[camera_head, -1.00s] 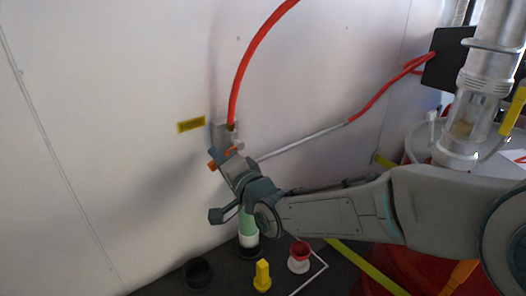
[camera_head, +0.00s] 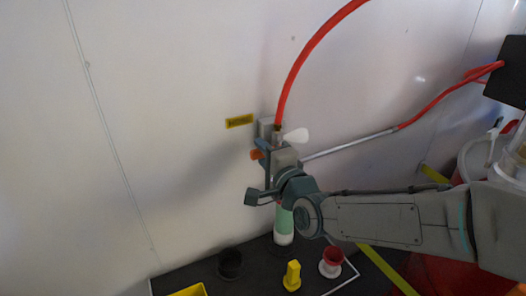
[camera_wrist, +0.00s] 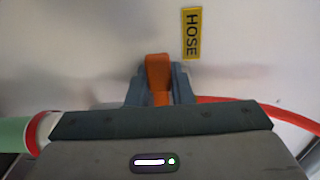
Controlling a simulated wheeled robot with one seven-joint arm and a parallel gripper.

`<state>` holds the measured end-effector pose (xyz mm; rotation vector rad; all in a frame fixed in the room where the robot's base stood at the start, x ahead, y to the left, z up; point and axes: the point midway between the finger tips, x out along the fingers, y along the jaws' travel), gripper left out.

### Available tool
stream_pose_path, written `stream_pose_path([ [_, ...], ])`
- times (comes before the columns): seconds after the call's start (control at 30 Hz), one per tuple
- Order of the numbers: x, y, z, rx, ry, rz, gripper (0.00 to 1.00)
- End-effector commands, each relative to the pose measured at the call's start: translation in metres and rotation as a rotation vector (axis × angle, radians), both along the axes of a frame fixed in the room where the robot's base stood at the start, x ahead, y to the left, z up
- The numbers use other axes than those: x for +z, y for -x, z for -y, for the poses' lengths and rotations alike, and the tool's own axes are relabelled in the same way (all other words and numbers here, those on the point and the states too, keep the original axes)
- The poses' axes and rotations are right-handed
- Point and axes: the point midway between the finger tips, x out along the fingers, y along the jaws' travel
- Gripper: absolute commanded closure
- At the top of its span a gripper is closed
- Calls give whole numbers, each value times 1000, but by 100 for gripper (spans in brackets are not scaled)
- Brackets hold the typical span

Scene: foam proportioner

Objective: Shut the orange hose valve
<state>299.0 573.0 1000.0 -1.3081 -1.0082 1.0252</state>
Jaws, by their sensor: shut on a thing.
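The orange hose valve handle (camera_wrist: 158,75) stands upright between the fingers of my gripper (camera_wrist: 159,88) in the wrist view, and the fingers are shut on it. In the head view a small orange end of the handle (camera_head: 257,155) shows to the left of my gripper (camera_head: 266,150), close to the wall. The red hose (camera_head: 290,85) rises from the grey fitting behind my gripper. My gripper hides most of the valve body. The yellow HOSE label (camera_head: 240,121) is on the wall just up and left; it also shows in the wrist view (camera_wrist: 192,33).
A white lever-like part (camera_head: 296,135) sits just right of the hose fitting. A green and white cylinder (camera_head: 284,222) stands below my gripper. A dark tray below holds a black cup (camera_head: 230,263), a yellow piece (camera_head: 292,275) and a red and white cup (camera_head: 331,262). The wall at left is clear.

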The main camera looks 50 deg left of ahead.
Motion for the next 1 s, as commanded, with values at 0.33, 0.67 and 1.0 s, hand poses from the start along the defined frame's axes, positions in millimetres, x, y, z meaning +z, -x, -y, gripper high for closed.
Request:
stream_pose_path([
  [0.33, 1, -1, 0, -3, -3, -1, 58],
  [0.67, 1, 1, 5, -1, -2, 1, 58],
  [1.0, 2, 12, 53, -5, 0, 4, 58],
])
